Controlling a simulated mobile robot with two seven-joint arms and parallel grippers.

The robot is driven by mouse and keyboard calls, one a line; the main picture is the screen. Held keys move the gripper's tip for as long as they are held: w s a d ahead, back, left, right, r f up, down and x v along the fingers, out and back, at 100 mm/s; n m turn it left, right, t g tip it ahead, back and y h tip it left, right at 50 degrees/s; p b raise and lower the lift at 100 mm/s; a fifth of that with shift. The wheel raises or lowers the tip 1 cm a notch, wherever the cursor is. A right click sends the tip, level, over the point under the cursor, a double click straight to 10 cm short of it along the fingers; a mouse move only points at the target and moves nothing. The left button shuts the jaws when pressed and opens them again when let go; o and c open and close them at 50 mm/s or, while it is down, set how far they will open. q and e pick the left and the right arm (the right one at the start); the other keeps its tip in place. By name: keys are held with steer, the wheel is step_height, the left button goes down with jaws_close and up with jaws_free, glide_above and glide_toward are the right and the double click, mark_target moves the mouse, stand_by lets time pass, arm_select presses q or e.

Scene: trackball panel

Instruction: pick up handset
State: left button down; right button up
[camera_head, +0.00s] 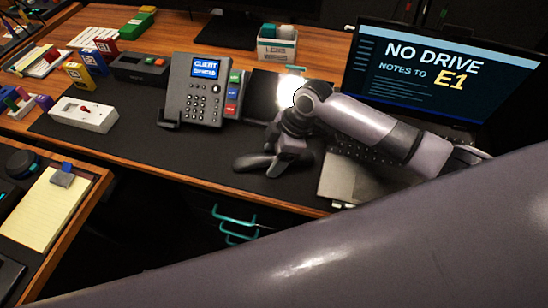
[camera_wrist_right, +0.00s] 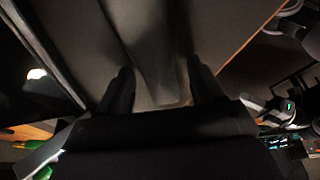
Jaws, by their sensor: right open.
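The desk phone (camera_head: 195,90) stands on the dark mat with its screen lit, reading that a client is on hold. Its cradle at the left side looks empty. In the right wrist view a long dark grey shape, which looks like the handset (camera_wrist_right: 150,45), runs between my right gripper's fingers (camera_wrist_right: 160,90). My right gripper (camera_head: 268,162) points down low over the mat, right of and in front of the phone. It is open, with a finger on either side of the shape; I cannot tell whether they touch. In the head view the gripper largely hides this spot. My left gripper is not in view.
A yellow notepad (camera_head: 45,210) lies on the near left desk. The mat's front left is clear.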

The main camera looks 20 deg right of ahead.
stand_by(0.3)
steer(key=shift+f, duration=0.1)
steer(key=c, duration=1.1)
steer(key=shift+c, duration=0.2)
